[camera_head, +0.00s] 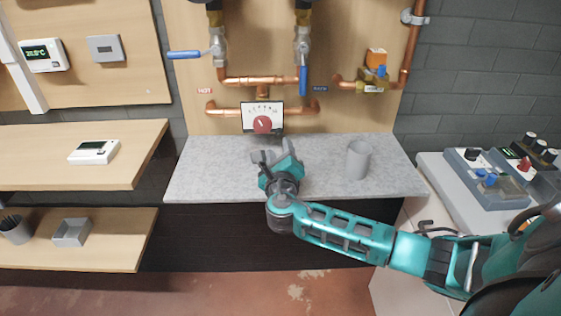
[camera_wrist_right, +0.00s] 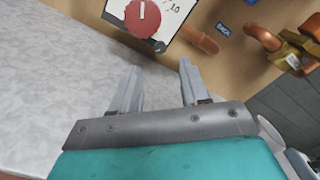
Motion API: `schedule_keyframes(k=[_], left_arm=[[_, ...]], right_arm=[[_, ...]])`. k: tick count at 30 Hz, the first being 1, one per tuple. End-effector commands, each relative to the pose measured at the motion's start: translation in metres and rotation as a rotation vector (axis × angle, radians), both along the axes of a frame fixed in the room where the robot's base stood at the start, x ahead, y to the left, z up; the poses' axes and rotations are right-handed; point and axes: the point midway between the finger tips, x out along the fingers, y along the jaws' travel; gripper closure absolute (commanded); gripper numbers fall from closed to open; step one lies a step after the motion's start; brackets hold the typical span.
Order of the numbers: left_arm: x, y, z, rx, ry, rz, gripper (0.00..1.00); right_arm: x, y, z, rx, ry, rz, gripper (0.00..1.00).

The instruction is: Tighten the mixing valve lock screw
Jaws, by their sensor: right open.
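The mixing valve (camera_head: 263,117) is on the wooden backboard, with a white numbered scale plate and a round red knob. In the right wrist view the red knob (camera_wrist_right: 143,17) shows at the top, with a white pointer line. My right gripper (camera_head: 272,152) is over the grey counter, below and in front of the valve. In the right wrist view its two fingers (camera_wrist_right: 158,85) are apart with nothing between them, short of the knob. My left gripper is not in view.
A grey cup (camera_head: 357,160) stands on the speckled counter (camera_head: 215,170), right of my gripper. Copper pipes (camera_head: 240,81) and blue-handled valves (camera_head: 303,80) are above the mixing valve. Shelves stand at left. A bench with a control box (camera_head: 485,178) is at right.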

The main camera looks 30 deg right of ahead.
Motion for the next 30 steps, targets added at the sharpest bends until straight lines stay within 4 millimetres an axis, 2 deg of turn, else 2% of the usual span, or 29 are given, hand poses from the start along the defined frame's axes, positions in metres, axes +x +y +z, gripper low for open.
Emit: schedule_keyframes(k=[3, 9, 23, 26, 30], left_arm=[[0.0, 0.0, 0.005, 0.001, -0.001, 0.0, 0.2], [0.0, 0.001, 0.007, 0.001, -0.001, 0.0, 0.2], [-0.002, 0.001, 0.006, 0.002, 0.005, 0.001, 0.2], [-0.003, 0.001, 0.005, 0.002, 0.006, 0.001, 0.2], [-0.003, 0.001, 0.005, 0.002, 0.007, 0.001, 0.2]], right_arm=[[-0.022, 0.014, 0.001, 0.002, 0.001, 0.002, 0.55], [-0.044, 0.027, 0.0, 0.0, 0.001, -0.001, 0.55], [-0.051, 0.031, -0.001, 0.01, -0.002, -0.002, 0.55], [-0.057, 0.033, -0.007, 0.104, -0.016, -0.015, 0.55], [-0.08, 0.042, -0.028, 0.444, -0.071, -0.078, 0.55]])
